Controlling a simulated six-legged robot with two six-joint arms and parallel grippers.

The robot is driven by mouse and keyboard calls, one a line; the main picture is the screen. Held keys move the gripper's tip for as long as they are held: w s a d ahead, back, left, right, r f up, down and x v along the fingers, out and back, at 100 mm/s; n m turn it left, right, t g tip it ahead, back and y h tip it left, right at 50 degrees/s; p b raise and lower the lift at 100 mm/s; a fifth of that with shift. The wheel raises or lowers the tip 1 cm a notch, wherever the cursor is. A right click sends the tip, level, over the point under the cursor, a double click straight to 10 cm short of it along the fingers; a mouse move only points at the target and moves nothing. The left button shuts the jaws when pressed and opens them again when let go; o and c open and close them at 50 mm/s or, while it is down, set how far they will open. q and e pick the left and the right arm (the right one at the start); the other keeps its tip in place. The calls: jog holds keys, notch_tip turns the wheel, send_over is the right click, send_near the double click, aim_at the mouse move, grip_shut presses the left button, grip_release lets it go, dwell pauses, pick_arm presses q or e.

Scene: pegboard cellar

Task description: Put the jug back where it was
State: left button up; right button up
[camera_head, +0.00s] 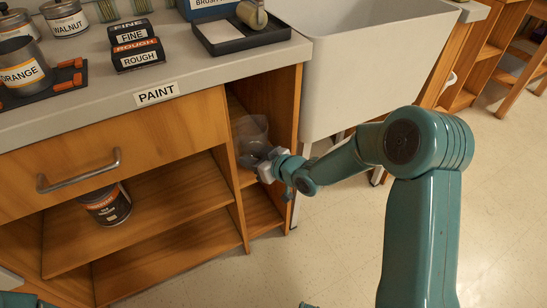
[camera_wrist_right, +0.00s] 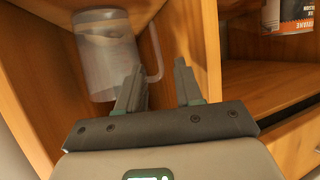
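The clear, see-through jug (camera_head: 250,128) is in the narrow right-hand compartment of the wooden cabinet, looking upright at the upper shelf level. It also shows in the right wrist view (camera_wrist_right: 103,50), with its handle toward my fingers. My right gripper (camera_head: 264,168) reaches into the front of this compartment, at the jug's lower side. In the wrist view the two fingers of the right gripper (camera_wrist_right: 160,80) are spread apart, with the lower part of the handle seen between their tips. I cannot tell whether they touch it. My left gripper is not in view.
Wooden walls (camera_head: 285,110) close in on both sides of the compartment. A dark paint can (camera_head: 106,204) stands on the wide shelf to the left. The countertop (camera_head: 205,75) above holds tins, boxes and a black tray (camera_head: 240,37). A white sink (camera_head: 370,60) stands right.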

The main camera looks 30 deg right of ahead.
jog(key=p+v, duration=0.2)
jog(key=v, duration=0.8)
jog(key=s+a+f+m+g, duration=0.2)
jog(key=s+a+f+g, duration=0.15)
jog(key=f, duration=0.45)
jog(key=s+a+f+m+g, duration=0.25)
jog(key=s+f, duration=0.25)
jog(key=f, duration=0.3)
jog(key=s+a+f+m+g, duration=0.1)
jog(key=s+a+f+g, duration=0.1)
jog(key=s, duration=0.5)
jog(key=s+a+f+m+g+h, duration=0.1)
jog(key=s+a+f+g, duration=0.2)
jog(key=s+f, duration=0.3)
jog(key=shift+s+a+f+g, duration=0.15)
jog(key=shift+s+a+g, duration=0.15)
jog(key=shift+s+g, duration=0.1)
notch_tip(320, 180, up, 29)
jog(key=p, duration=2.9)
jog(key=shift+a, duration=0.15)
jog(key=shift+s, duration=0.15)
